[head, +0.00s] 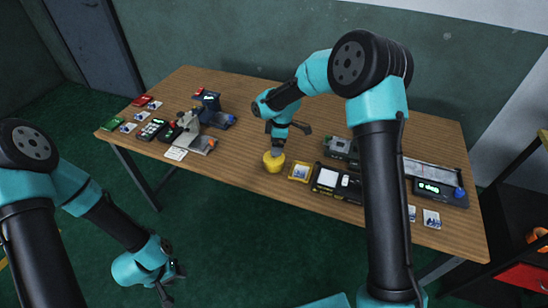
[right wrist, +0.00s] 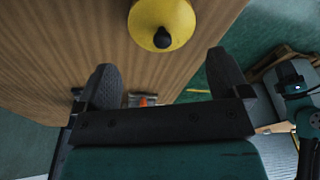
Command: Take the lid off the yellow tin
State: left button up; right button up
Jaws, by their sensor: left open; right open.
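The yellow tin (head: 273,165) stands on the wooden table near its front edge. My left gripper (head: 172,282) is open and empty, low in front of the table.
A grey device (head: 194,135) and small boxes stand left of the tin. A yellow-framed item (head: 299,171) and a black tray (head: 335,183) lie close on its right. A long device (head: 436,185) is farther right. Bare wood (head: 235,160) lies left of the tin.

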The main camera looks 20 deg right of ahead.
jog(key=shift+f, duration=0.25)
jog(key=shift+s+a+f, duration=0.1)
jog(key=shift+a+f, duration=0.05)
jog(key=shift+f, duration=1.2)
jog(key=shift+a+f, duration=0.15)
jog(key=shift+f, duration=1.15)
jog(key=c, duration=1.3)
jog(key=shift+s+f, duration=0.1)
